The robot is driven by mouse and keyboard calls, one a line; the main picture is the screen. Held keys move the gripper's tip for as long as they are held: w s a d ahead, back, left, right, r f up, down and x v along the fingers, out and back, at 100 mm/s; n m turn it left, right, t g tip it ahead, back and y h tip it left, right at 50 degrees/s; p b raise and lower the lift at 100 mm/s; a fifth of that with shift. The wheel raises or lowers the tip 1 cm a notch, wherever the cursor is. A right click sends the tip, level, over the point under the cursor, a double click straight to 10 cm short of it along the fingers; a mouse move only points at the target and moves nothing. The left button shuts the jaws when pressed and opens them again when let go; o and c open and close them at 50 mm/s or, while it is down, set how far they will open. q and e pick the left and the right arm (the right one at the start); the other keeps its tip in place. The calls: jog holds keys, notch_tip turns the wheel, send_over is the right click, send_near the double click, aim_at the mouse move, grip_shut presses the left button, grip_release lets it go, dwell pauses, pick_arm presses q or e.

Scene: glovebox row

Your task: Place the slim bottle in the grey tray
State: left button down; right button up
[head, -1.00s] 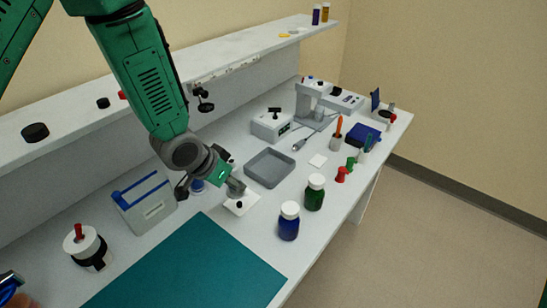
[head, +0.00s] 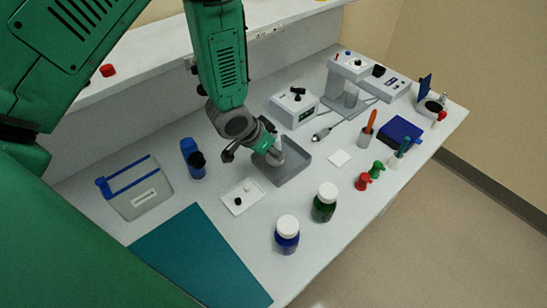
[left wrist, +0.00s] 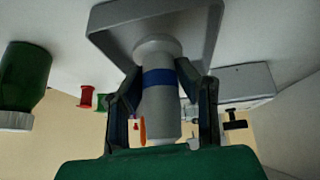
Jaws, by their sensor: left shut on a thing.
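My left gripper (head: 268,152) is shut on the slim bottle at the grey tray. In the left wrist view the slim bottle (left wrist: 161,108) is pale grey with a blue band, held between the two dark fingers. The grey tray (head: 292,178) is a shallow square tray in the middle of the bench. In the left wrist view its rim (left wrist: 110,14) shows beyond the bottle's end. The bottle's end overlaps the tray's inside; I cannot tell whether it touches the floor. My right gripper is not in view.
A white instrument (head: 293,108) is behind the tray. The teal mat (head: 200,262) is clear.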

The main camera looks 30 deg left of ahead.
aim_at(270, 157)
pick_arm(q)
jog(key=f, duration=0.3)
jog(key=shift+s+d, duration=0.15)
jog(key=shift+d, duration=0.2)
jog(key=shift+a+f, duration=0.25)
jog(key=shift+a, duration=0.25)
jog(key=c, duration=1.4)
grip_release()
jog(key=shift+a, duration=0.2)
jog(key=shift+c, duration=0.2)
jog(key=shift+o, duration=1.2)
jog(key=shift+a+f, duration=0.1)
jog(key=shift+a, duration=0.1)
jog(key=shift+d+r, duration=0.3)
jog(key=shift+d, duration=0.15)
jog(key=v, duration=1.1)
jog(key=shift+s+r, duration=0.2)
jog(key=shift+r, duration=0.1)
jog(key=shift+a, duration=0.1)
